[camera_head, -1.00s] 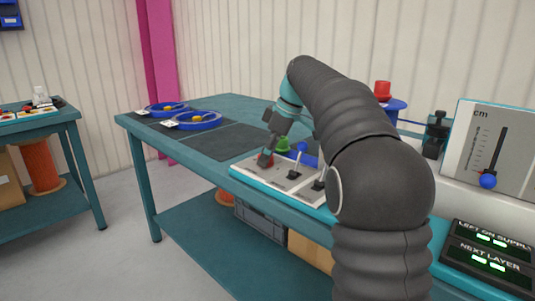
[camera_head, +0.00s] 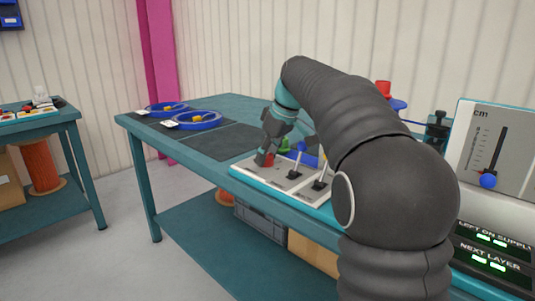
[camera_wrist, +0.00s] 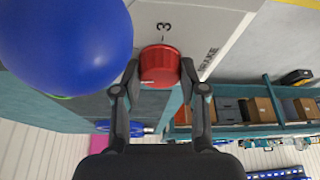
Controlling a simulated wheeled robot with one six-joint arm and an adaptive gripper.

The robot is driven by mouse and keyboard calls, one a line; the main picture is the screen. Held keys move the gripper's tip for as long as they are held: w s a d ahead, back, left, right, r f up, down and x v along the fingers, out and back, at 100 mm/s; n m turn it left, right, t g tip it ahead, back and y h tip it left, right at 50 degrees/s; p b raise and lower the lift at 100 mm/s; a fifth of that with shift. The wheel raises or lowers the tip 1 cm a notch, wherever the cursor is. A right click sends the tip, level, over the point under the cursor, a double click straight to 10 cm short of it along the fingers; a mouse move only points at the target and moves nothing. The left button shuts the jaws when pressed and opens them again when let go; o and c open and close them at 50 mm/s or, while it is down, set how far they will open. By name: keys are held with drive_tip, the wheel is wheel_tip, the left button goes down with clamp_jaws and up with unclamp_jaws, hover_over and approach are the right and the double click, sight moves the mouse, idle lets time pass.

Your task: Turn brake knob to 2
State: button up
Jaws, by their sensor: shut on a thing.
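The red brake knob (camera_wrist: 160,66) sits on a pale panel (camera_wrist: 187,22) next to the printed word BRAKE. A printed 3 with a small tick stands just above the knob in the wrist view. My gripper (camera_wrist: 159,75) is shut on the knob, one finger on each side of it. In the head view my gripper (camera_head: 265,157) reaches down to the red knob (camera_head: 270,160) at the panel's far left end. I see no mark for 2, and I cannot tell where the knob points.
A large blue ball (camera_wrist: 65,42) is close beside my left finger in the wrist view. Two levers (camera_head: 295,172) (camera_head: 321,182) stand on the panel right of the knob. Blue rings (camera_head: 193,121) lie on dark mats at the table's far left.

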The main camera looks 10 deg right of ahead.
drive_tip(key=m, duration=0.2)
drive_tip(key=m+h, duration=0.1)
drive_tip(key=m, duration=0.1)
drive_tip(key=shift+a+t+h, duration=0.1)
drive_tip(key=shift+t+h, duration=0.2)
drive_tip(key=shift+t, duration=0.1)
drive_tip(key=shift+m+h, duration=0.5)
drive_tip(key=shift+m, duration=1.1)
drive_tip(key=o, duration=1.1)
drive_tip(key=shift+o, duration=0.2)
drive_tip(key=shift+r, duration=0.1)
drive_tip(key=v, duration=1.2)
drive_tip(key=shift+s, duration=0.2)
drive_tip(key=shift+s+a, duration=0.1)
